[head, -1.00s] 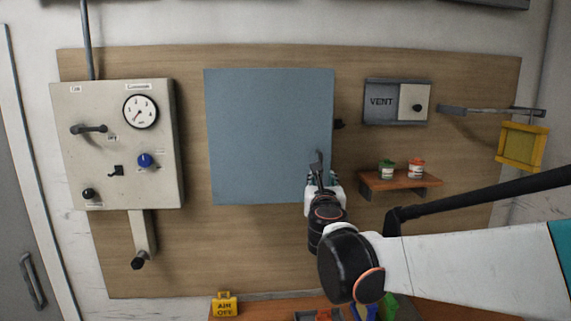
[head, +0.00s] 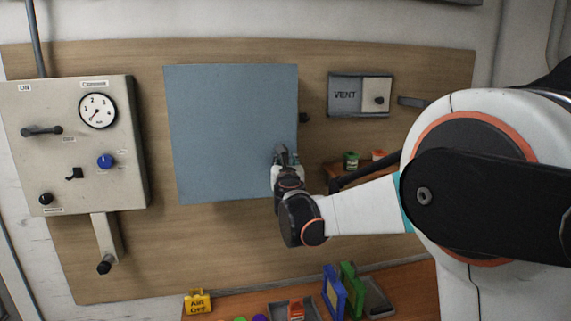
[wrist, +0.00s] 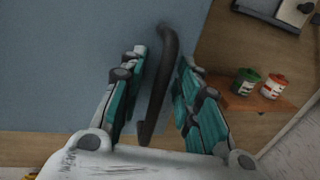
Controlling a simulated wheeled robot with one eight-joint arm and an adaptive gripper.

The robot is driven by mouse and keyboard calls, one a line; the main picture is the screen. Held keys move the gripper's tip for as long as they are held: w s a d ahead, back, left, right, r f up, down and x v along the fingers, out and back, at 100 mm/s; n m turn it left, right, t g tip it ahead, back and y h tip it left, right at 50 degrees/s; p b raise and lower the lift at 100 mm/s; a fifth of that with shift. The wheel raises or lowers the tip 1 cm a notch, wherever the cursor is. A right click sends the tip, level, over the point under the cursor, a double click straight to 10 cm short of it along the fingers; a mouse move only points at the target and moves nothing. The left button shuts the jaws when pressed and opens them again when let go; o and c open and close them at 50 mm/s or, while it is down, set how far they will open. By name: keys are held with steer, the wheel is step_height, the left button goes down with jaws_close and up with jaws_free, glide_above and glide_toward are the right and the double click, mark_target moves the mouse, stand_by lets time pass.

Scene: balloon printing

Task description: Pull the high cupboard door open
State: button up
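The high cupboard door (head: 225,125) is a flat blue-grey panel on the wooden wall board, and it looks shut. It also fills the upper left of the wrist view (wrist: 60,60). Its dark bar handle (wrist: 157,95) is near the door's lower right edge. My gripper (head: 284,158) is in front of that corner. In the wrist view my gripper (wrist: 162,60) has its teal fingers open, one on each side of the handle, with gaps visible between fingers and bar. In the head view the gripper largely hides the handle.
A control box (head: 75,145) with gauge and levers is at left. A VENT panel (head: 345,95) is right of the door. A small shelf with a green pot (wrist: 245,81) and a red pot (wrist: 273,86) is close at right. A cluttered bench (head: 240,305) lies below.

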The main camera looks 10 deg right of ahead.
jaws_close()
